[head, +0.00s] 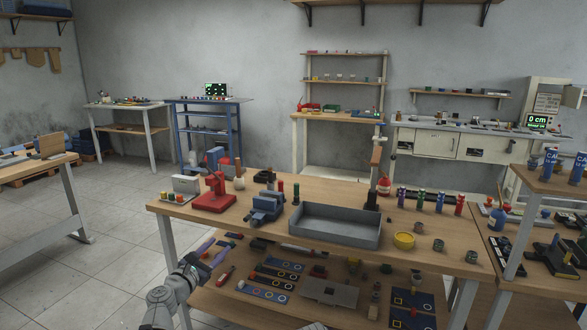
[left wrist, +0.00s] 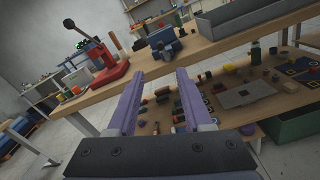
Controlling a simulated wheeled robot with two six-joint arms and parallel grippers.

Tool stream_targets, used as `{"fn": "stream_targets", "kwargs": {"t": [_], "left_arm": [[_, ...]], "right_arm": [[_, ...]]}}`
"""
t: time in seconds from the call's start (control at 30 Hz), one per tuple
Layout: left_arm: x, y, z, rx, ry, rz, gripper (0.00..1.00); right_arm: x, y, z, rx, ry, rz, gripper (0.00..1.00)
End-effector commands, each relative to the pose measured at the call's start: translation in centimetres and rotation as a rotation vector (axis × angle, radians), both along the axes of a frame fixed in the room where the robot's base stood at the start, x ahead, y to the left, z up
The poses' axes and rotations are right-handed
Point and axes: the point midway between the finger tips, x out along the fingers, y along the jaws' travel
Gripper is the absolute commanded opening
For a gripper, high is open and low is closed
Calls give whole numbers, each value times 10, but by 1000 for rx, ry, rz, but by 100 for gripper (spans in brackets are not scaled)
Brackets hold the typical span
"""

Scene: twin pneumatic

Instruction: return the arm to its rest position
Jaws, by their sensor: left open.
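My left gripper (head: 212,255) is in front of the workbench (head: 330,183), near its left front leg and below the tabletop's height in the picture. Its two purple fingers are apart with nothing between them; they also show in the left wrist view (left wrist: 157,95). My left arm comes in from the bottom left. My right gripper does not show in either view.
A lower shelf (head: 225,303) holds several small parts close beside my left gripper. The tiled floor (head: 80,275) at left is clear.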

Motion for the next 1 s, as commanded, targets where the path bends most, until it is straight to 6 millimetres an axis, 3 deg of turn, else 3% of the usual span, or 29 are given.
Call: {"fn": "stream_targets", "kwargs": {"t": [0.1, 0.37, 0.67, 0.87, 1.0], "left_arm": [[0, -1, 1, 3, 0, -3, 51], [-10, -39, 3, 166, -1, -103, 51], [-38, -108, 0, 492, -19, -320, 51], [-88, -172, -10, 882, -60, -616, 51], [-152, -212, -20, 1272, -125, -974, 51]], "right_arm": [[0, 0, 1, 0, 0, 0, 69], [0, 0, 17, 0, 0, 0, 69], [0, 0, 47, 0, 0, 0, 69], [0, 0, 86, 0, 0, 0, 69], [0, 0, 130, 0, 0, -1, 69]]}}
